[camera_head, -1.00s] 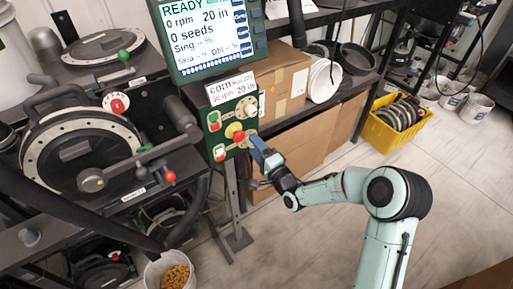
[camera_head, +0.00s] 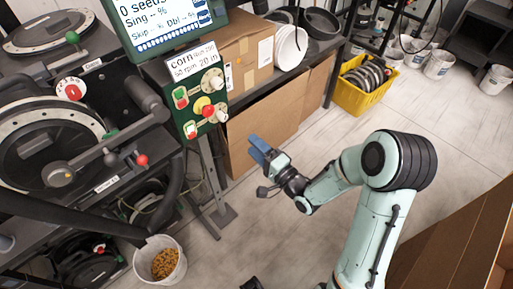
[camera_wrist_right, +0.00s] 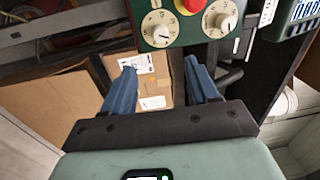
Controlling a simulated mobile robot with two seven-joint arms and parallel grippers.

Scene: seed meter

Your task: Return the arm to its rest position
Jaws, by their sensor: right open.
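My right gripper (camera_head: 258,150) is in the middle of the head view, apart from the green control box (camera_head: 199,104) and to the right of its stand. In the right wrist view its two blue fingers (camera_wrist_right: 163,88) are spread with nothing between them. The control box, with its knobs and red and yellow button, shows past the fingertips at the top of that view. My right arm reaches in from the lower right of the head view, bent at a dark-banded joint.
The seed meter stand (camera_head: 90,185) with round discs fills the left side. A white bucket of corn (camera_head: 161,263) stands on the floor below it. Cardboard boxes (camera_head: 262,125) on the shelf stand behind the gripper. A yellow crate (camera_head: 360,97) is farther back. Floor around my arm is clear.

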